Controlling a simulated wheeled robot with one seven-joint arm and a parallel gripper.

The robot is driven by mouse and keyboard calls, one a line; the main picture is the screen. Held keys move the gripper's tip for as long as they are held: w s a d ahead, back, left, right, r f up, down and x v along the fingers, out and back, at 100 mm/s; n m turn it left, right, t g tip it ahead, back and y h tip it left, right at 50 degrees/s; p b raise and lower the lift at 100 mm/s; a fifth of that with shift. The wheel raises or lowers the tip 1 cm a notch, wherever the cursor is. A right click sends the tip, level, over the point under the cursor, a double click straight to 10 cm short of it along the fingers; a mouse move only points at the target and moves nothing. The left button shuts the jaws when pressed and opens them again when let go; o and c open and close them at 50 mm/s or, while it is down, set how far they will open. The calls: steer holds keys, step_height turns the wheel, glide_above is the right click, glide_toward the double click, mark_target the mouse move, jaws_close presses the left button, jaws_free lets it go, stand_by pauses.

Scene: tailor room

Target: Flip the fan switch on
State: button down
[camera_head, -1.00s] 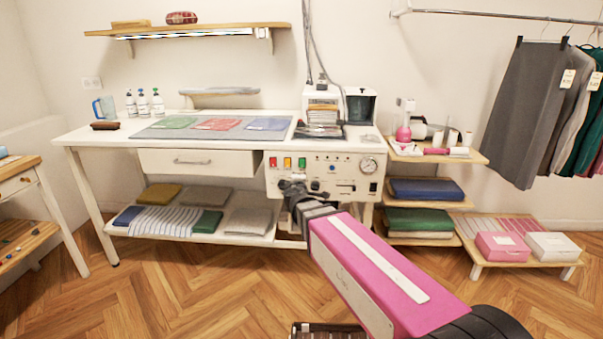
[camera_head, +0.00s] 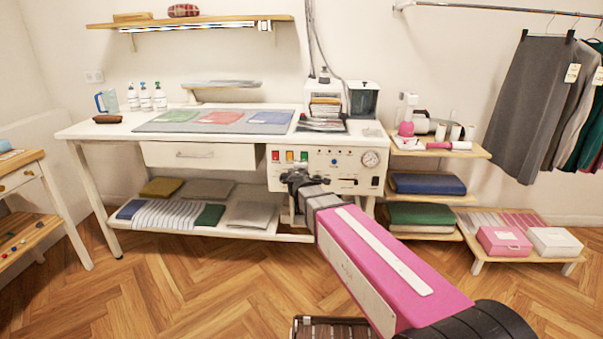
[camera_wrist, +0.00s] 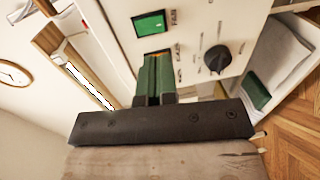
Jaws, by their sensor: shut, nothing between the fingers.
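The white control panel (camera_head: 340,178) is on the front of the work table, with red (camera_head: 275,156), amber (camera_head: 289,156) and green (camera_head: 304,156) switches in a row near its top left. Which one is the fan switch cannot be read. My gripper (camera_head: 294,178) is in front of the panel, just below these switches. In the wrist view, the green switch (camera_wrist: 150,24) lies just beyond the tips of my gripper (camera_wrist: 156,58), which is shut and empty. Contact with the panel cannot be told. A black knob (camera_wrist: 216,57) sits beside the fingers.
A round gauge (camera_head: 370,159) is at the panel's right. A drawer (camera_head: 195,156) is to its left, and a lower shelf (camera_head: 270,233) with folded cloth is below. A small shelf rack (camera_head: 440,150) stands close on the right. The wooden floor in front is open.

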mark_target(304, 157)
steer(key=w+f, duration=0.1)
steer(key=w, duration=0.6)
steer(key=shift+w+d, duration=0.15)
steer(key=shift+w, duration=0.2)
